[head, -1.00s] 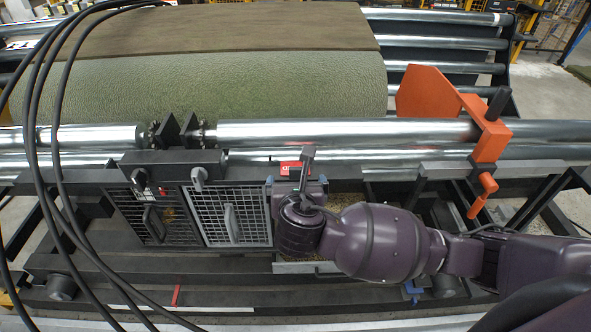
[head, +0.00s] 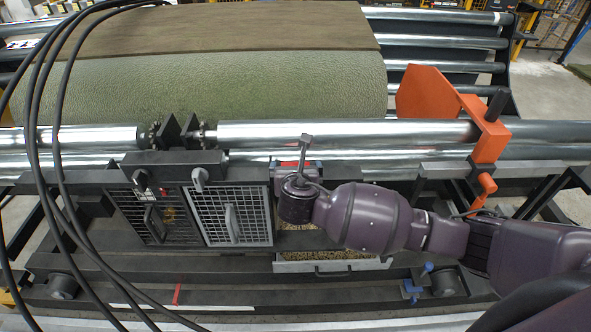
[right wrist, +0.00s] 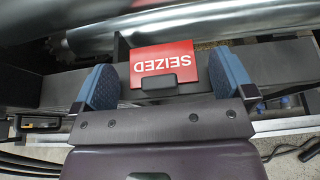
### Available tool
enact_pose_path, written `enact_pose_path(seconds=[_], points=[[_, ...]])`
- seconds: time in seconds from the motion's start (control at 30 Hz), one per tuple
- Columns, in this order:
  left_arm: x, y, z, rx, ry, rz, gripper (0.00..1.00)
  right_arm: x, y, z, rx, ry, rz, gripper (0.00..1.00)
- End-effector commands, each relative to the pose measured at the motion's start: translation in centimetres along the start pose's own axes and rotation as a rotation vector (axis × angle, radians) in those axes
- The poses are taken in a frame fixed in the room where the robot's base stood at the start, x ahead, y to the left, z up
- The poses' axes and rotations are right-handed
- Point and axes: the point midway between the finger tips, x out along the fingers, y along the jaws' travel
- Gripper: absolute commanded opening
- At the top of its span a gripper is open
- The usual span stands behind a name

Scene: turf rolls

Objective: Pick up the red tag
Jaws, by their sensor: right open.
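The red tag (right wrist: 160,58) shows in the right wrist view with the word SEIZED upside down and a dark clip at its near edge. It sits at the dark frame beam, beside the steel roller. In the head view only a little of the tag (head: 288,165) shows behind my right wrist. My right gripper (right wrist: 163,75) is open, with one blue finger on each side of the tag and gaps between. In the head view the right gripper (head: 296,168) is mostly hidden by its own wrist. My left gripper is not in view.
Steel rollers (head: 340,133) run across behind the tag, with a green turf roll (head: 220,90) beyond. Mesh doors (head: 230,216) are left of my arm, and an open drawer (head: 330,267) lies below it. An orange bracket (head: 430,95) stands right. Black cables hang at left.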

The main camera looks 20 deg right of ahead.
Motion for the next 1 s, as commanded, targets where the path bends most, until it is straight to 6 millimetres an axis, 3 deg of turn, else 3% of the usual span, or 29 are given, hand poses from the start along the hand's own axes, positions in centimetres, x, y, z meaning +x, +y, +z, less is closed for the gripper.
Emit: enact_pose_path(seconds=[0.17,0.43,0.8,1.0], points=[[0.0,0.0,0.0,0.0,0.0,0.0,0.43,0.0,0.0,0.0,0.0,0.0,0.001,0.98],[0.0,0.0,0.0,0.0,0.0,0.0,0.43,0.0,0.0,0.0,0.0,-0.001,0.001,0.57],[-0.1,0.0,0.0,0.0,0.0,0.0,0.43,-0.1,0.1,0.3,0.001,-0.001,0.001,0.56],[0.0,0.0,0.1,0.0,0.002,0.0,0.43,-1.0,0.1,2.4,0.004,-0.005,0.004,0.56]])
